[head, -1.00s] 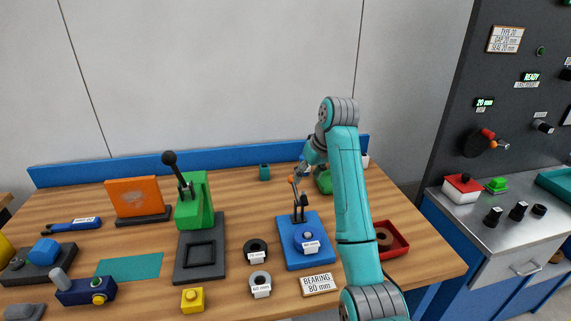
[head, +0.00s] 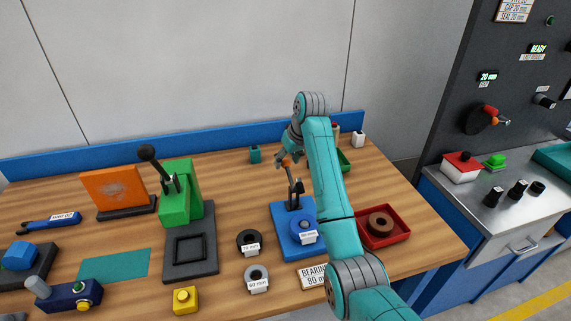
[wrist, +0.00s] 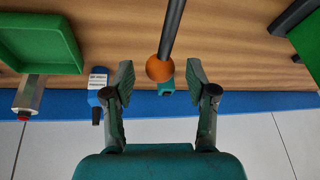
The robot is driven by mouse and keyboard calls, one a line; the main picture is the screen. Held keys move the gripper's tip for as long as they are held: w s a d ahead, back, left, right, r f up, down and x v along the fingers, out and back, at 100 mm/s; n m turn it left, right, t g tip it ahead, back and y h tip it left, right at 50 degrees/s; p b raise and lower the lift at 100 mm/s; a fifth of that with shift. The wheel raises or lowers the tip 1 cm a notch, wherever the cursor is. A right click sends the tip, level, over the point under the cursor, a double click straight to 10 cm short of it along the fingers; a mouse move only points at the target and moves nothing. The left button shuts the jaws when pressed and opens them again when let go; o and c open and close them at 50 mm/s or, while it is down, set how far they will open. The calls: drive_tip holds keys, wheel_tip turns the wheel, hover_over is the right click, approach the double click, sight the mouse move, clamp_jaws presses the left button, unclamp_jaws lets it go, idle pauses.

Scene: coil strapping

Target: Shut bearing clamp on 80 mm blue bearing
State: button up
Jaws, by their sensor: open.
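The bearing clamp has a blue base (head: 294,248) and a dark upright lever (head: 293,190) topped by an orange ball knob (head: 286,162). The lever stands raised. The blue bearing (head: 303,230), with a white label, sits on the front of the base; my arm passes close on its right. My gripper (head: 283,158) is at the top of the lever, by the knob. In the wrist view the open fingers (wrist: 160,78) stand either side of the orange knob (wrist: 160,68), with visible gaps and no contact seen. The bearing is not in the wrist view.
A red tray (head: 402,238) with a brown ring lies right of my arm. A green press (head: 180,195) stands to the left. Dark 70 mm (head: 249,240) and grey 60 mm (head: 257,277) rings lie between. A bearing sign (head: 312,275) stands in front of the clamp.

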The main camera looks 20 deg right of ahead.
drive_tip(key=shift+x, duration=1.25)
clamp_jaws()
